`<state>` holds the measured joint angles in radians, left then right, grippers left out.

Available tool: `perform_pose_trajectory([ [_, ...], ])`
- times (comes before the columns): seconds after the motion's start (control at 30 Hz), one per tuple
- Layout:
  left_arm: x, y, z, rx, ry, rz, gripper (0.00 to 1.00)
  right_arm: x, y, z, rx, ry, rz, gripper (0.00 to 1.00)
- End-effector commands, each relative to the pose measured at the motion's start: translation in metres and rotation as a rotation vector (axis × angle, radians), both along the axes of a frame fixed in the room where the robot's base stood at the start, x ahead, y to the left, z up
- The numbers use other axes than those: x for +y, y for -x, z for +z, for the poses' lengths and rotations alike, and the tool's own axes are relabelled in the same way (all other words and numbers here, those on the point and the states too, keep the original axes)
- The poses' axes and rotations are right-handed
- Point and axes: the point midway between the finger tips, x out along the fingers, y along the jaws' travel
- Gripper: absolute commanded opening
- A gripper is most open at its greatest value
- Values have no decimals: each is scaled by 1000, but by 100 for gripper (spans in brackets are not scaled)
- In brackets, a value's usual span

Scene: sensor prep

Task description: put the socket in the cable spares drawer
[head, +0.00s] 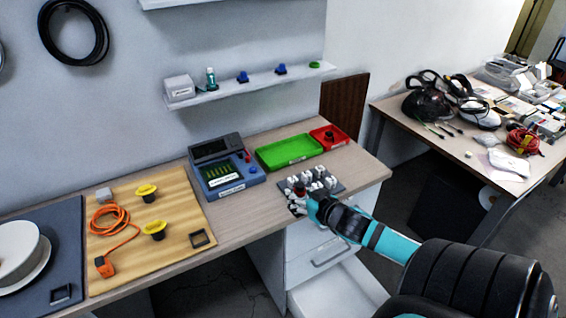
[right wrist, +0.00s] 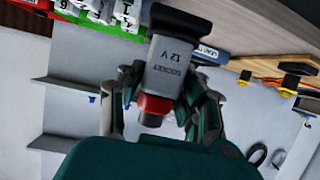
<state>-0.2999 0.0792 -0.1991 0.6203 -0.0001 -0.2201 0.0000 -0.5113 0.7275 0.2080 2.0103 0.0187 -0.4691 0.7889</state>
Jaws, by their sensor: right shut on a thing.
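The socket (right wrist: 167,68) is a grey block marked "SOCKET 12 V" with a red collar, seen in the right wrist view. My right gripper (right wrist: 158,108) is shut on it, with a finger on each side. In the head view my right gripper (head: 298,198) is at the front edge of the bench, by the dark rack; I cannot pick out the socket there. A white drawer unit (head: 322,243) stands under the bench. Its lower drawer (head: 345,296) is pulled out and looks empty. No drawer label is readable. My left gripper is not in view.
The dark rack (head: 337,186) holds several grey-white pieces. Behind it are a green tray (head: 290,151) and a red bin (head: 330,138). A blue-grey tester (head: 226,163) and a wooden board (head: 180,250) with orange cable lie left. A cluttered table (head: 460,150) stands right.

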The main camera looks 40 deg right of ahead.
Motion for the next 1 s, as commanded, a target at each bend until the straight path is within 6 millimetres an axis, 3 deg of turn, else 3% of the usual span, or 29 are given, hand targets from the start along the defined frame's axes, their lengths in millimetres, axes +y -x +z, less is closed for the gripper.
perform_pose_trajectory([
  [0.3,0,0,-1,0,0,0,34,-5,9,3,-3,2,2,0],
  [0.43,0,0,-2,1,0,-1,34,12,6,2,4,-1,9,0],
  [0.57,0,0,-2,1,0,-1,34,60,-1,6,16,-6,36,0],
  [0.67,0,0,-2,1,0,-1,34,112,-6,20,23,-6,66,0],
  [0.8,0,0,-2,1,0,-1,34,180,-7,50,20,-4,113,0],
  [1.0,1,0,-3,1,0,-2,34,241,1,93,4,-1,163,0],
])
